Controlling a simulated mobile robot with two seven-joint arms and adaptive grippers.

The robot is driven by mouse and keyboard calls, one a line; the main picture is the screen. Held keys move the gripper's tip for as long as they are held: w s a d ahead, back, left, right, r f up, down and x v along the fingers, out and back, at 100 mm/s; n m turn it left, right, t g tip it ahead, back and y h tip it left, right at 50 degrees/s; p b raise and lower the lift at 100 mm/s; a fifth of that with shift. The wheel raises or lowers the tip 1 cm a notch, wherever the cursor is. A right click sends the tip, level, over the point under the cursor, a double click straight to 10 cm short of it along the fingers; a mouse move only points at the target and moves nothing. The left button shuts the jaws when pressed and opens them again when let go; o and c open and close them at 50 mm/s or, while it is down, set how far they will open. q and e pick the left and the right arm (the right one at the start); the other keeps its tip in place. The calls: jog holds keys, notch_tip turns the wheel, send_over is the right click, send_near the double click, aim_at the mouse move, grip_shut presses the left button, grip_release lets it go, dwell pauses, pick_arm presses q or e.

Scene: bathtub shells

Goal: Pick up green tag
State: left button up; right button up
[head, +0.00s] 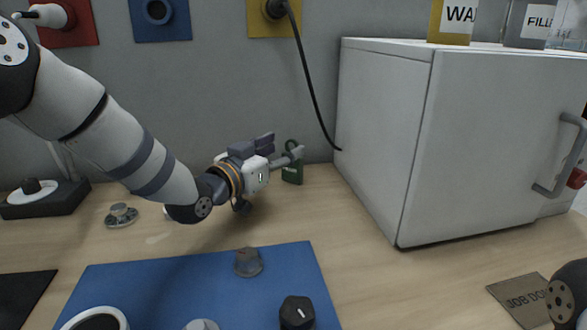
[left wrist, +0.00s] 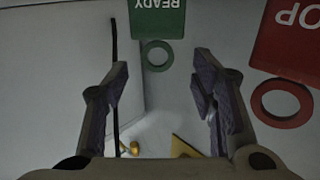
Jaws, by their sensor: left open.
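The green tag (head: 292,172) is by the back wall at the rear of the wooden table, left of the white cabinet. In the left wrist view the green tag (left wrist: 157,17) reads READY upside down and has a green ring (left wrist: 157,67) at its lower edge. My left gripper (head: 284,148) is open and right at the tag in the head view. In the wrist view the ring shows between the two fingertips (left wrist: 162,72); whether it is at their depth I cannot tell. Nothing is gripped. My right gripper is out of view.
A red tag (left wrist: 290,40) with a red ring is close on the right in the wrist view. The white cabinet (head: 380,150) stands right of the gripper. A black cable (head: 308,80) hangs nearby. A blue mat (head: 200,280) with knobs lies in front. Table between mat and cabinet is clear.

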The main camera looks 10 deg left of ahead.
aim_at(292, 141)
pick_arm(q)
jog(key=x, duration=0.4)
jog(key=shift+d+r, duration=0.1)
jog(key=shift+d, duration=0.05)
jog(key=shift+r, duration=0.1)
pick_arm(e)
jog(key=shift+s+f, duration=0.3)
pick_arm(q)
jog(key=c, duration=1.1)
jog(key=shift+c, duration=0.2)
jog(key=shift+r, duration=0.1)
jog(key=shift+r, duration=0.35)
jog(key=r, duration=0.4)
jog(key=shift+s, duration=0.4)
jog(key=s+d+r+p, duration=0.1)
jog(key=s+r+p, duration=0.1)
jog(key=s+r, duration=0.6)
jog(key=s, duration=0.5)
jog(key=shift+d, duration=0.35)
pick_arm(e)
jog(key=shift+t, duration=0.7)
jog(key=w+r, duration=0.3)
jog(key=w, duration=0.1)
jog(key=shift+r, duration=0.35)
